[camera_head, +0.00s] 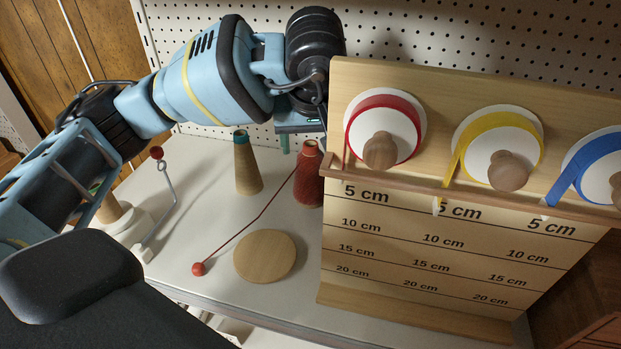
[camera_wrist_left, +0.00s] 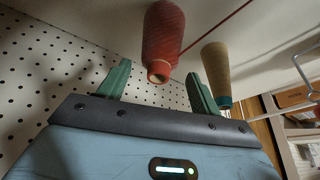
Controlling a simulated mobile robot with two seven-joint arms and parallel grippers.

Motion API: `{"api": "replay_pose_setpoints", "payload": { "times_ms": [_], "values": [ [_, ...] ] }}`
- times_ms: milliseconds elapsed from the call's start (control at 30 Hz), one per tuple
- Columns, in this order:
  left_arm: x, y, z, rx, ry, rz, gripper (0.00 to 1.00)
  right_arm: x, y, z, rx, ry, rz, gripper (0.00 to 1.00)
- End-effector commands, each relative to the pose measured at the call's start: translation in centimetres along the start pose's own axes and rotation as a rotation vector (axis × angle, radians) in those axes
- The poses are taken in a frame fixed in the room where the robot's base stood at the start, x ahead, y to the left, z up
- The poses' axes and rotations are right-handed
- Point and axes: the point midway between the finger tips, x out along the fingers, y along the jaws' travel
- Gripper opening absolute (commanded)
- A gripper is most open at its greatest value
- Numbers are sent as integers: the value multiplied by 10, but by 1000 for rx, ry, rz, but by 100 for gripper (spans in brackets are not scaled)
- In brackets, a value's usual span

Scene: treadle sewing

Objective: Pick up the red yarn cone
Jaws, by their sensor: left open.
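The red yarn cone (camera_head: 309,178) stands upright on the grey shelf, just left of the wooden ribbon board. A red thread runs from it to a small red ball (camera_head: 198,269) at the shelf's front. My left gripper (camera_head: 300,130) is behind and above the cone, partly hidden by my arm and the board. In the left wrist view the red cone (camera_wrist_left: 163,40) appears between and ahead of the open green fingers (camera_wrist_left: 160,85). The gap between the fingers looks empty. My right gripper is not in view.
A beige cone (camera_head: 246,166) stands close left of the red cone. A round wooden disc (camera_head: 265,256) lies in front. The ribbon board (camera_head: 430,245) blocks the right; pegboard (camera_head: 400,30) is behind.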

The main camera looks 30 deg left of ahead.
Motion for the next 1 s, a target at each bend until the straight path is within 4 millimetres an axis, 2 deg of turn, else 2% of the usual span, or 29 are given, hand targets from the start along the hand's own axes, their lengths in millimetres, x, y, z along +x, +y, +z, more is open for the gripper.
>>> {"api": "replay_pose_setpoints", "payload": {
  "times_ms": [200, 300, 567, 667, 1000],
  "values": [
    [31, 1, -1, -1, -1, -3, 64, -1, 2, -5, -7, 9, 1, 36],
    [39, 1, -1, 0, -1, -1, 64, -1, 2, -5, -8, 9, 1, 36],
    [42, 1, -1, 0, 1, 0, 64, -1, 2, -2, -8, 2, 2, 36],
    [42, 1, -1, 0, 1, 0, 54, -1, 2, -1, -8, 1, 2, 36],
    [41, 1, -1, 0, 1, 0, 9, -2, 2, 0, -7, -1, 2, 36]
  ]
}}
